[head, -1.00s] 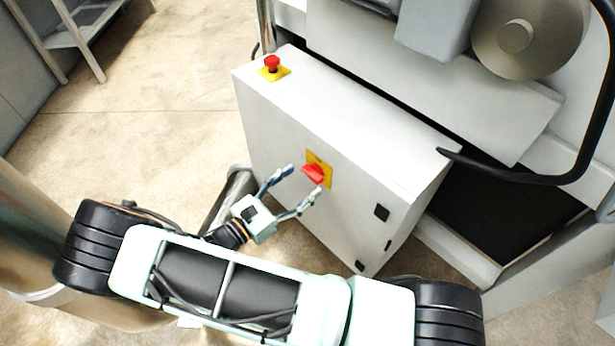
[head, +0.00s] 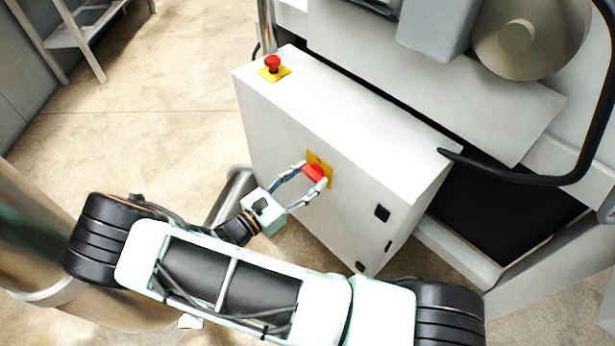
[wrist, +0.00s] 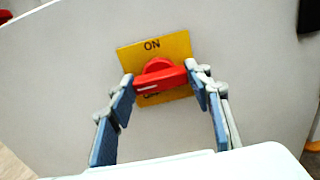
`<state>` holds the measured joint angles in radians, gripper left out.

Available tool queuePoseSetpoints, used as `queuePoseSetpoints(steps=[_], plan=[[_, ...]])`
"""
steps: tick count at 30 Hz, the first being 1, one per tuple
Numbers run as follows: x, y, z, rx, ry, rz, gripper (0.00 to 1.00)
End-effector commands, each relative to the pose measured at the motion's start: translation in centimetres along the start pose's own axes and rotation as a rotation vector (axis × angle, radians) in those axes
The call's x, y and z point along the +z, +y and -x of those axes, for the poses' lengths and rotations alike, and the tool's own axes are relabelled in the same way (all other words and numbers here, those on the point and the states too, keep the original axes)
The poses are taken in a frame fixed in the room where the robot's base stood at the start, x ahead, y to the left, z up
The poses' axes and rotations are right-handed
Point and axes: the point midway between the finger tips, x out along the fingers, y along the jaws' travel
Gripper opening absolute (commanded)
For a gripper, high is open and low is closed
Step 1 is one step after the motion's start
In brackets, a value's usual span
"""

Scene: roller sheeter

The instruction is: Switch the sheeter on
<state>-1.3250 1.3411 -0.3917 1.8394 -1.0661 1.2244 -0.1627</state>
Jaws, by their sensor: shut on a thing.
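The sheeter's control cabinet (head: 330,105) is a light grey box. On its front face is a red rotary switch (head: 314,173) on a yellow plate (head: 319,159). In the wrist view the red switch handle (wrist: 160,77) lies roughly level across the yellow plate (wrist: 178,44), with "ON" printed above it and a partly hidden label below. My gripper (head: 312,175) is shut on the red switch, one finger at each end of the handle; its fingers also show in the wrist view (wrist: 160,84).
A red emergency-stop button (head: 272,63) on a yellow base stands on the cabinet top. A black curved bar (head: 540,178) and a round grey roller end (head: 516,38) are at the right. A grey rack (head: 75,35) stands far left, with open floor between.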

Motion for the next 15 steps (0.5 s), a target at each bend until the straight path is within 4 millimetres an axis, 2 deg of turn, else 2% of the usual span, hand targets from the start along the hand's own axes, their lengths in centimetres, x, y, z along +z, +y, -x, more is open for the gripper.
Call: queuePoseSetpoints(steps=[8, 15], plan=[[-0.02, 0.03, 0.03, 0.001, 0.0, -0.047, 0.22], [-0.05, -0.01, 0.04, 0.001, 0.0, -0.192, 0.22]])
